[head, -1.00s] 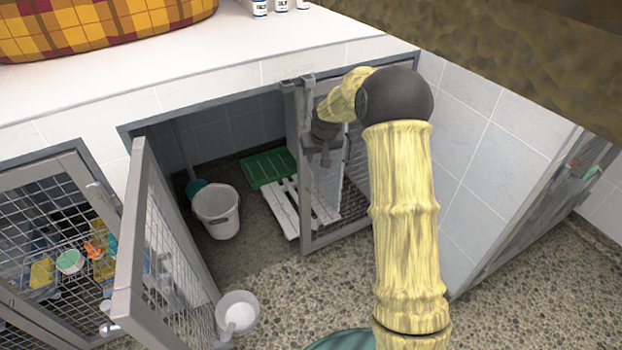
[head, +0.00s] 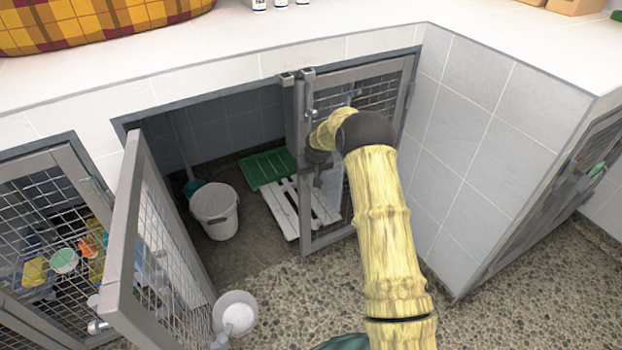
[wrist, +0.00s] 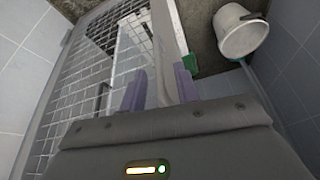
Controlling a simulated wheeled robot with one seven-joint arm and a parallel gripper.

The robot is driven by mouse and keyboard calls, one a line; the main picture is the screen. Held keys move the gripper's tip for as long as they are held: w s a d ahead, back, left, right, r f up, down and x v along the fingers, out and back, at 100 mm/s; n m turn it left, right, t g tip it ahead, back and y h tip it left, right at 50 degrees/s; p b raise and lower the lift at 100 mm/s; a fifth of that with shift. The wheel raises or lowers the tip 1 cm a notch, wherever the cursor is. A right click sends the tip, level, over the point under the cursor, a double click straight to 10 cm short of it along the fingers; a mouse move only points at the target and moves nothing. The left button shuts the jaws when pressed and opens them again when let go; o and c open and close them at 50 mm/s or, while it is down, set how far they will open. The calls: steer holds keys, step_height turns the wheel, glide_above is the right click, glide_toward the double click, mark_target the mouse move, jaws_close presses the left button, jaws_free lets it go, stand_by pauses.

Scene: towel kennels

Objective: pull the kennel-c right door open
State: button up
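The kennel-c right door (head: 375,88) is a grey-framed mesh door at the middle right of the head view. It looks shut or nearly shut in its opening. A metal handle (head: 310,98) sits high on its left upright. My gripper (head: 319,172) is at that upright, below the handle, partly hidden by my arm. In the wrist view, the purple fingertips (wrist: 160,88) stand apart, one on each side of the grey upright (wrist: 167,40). A gap seems to show beside the left finger; firm contact cannot be made out.
The left door (head: 130,235) stands swung outward. A white scoop or bowl (head: 236,311) is near the open door. Pebbled floor (head: 480,325) is clear at right.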

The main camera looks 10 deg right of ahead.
steer(key=shift+x, duration=0.85)
jaws_close()
